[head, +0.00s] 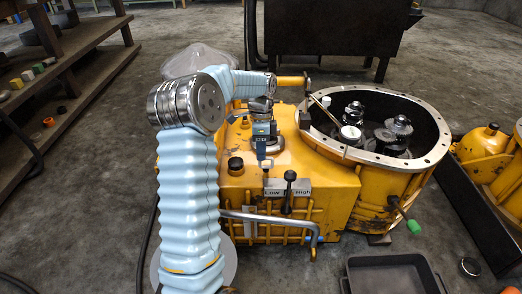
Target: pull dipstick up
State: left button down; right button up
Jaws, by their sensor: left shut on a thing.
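The yellow transmission housing (320,170) stands on the floor in the middle of the head view. My left gripper (262,150) is above the top of the housing, behind the Low/High plate (301,188), pointing down. It is shut on a small thin part, which appears to be the dipstick (266,164). Most of this part is hidden by the fingers or too small to make out, and I cannot tell how far it stands out of the housing. My right gripper is not in view.
The round open bell (437,150) with several dark gears is on the right. A shift lever (288,190) stands by the plate. A green-tipped lever (408,220) sticks out lower right. A black tray (352,281) lies in front. A wooden rack (75,70) stands at left.

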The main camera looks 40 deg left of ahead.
pick_arm(q)
notch_tip(320, 180, up, 11)
jog(key=p, duration=0.9)
jog(key=shift+p, duration=0.3)
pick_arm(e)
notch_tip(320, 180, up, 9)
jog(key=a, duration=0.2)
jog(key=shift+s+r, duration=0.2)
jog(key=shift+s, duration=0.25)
pick_arm(q)
jog(key=shift+r, duration=0.1)
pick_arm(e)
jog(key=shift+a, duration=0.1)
pick_arm(q)
jog(key=c, duration=1.2)
grip_release()
jog(key=r, duration=0.4)
jog(key=w+a+r+p, duration=0.1)
jog(key=r, duration=0.4)
jog(key=w+r+p, duration=0.1)
jog(key=r, duration=0.3)
jog(key=shift+a+r, duration=0.25)
jog(key=shift+a, duration=0.1)
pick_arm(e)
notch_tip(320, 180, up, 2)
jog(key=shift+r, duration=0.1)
